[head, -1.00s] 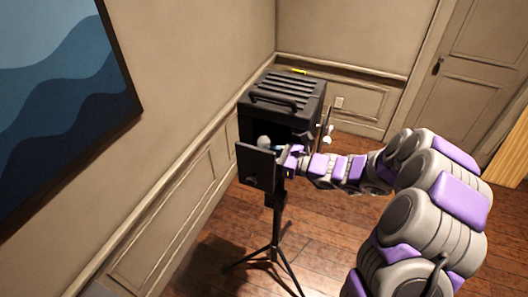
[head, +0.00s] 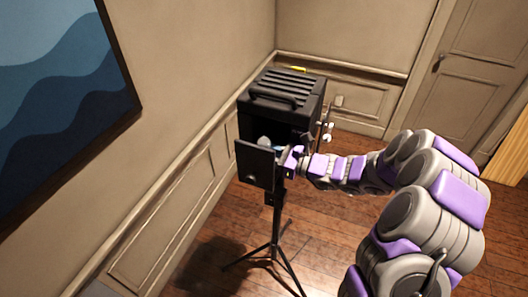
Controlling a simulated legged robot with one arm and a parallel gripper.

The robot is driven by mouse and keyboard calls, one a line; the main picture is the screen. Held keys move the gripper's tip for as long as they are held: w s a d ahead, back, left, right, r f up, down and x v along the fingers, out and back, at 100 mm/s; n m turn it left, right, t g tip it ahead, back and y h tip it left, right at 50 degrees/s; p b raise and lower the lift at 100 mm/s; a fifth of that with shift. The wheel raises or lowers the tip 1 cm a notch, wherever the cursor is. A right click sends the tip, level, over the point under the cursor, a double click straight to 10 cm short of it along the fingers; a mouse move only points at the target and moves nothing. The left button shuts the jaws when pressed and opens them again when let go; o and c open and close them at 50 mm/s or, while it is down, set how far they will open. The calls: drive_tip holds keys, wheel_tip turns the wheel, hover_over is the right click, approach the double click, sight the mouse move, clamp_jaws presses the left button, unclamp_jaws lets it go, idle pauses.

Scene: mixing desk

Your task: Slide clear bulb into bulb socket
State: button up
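A black lamp housing (head: 281,101) stands on a tripod, with its front panel (head: 254,166) open toward the lower left. A pale rounded thing, which looks like the clear bulb (head: 264,141), shows just above the panel's top edge, in front of the dark opening. My gripper (head: 285,156) is at the opening, behind the right edge of the panel. Its fingertips are largely hidden, so I cannot tell whether they touch the bulb. The bulb socket is not visible; the inside of the housing is dark.
The tripod (head: 275,248) stands on the wooden floor. Small pale knobs (head: 327,131) stick out at the housing's right side. The panelled wall (head: 190,185) is close on the left. A yellow object (head: 298,69) lies behind the housing.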

drive_tip(key=shift+f, duration=0.15)
drive_tip(key=o, duration=1.1)
drive_tip(key=shift+d+f, duration=0.1)
drive_tip(key=b+v, duration=0.1)
drive_tip(key=v, duration=1.6)
drive_tip(key=shift+d, duration=0.3)
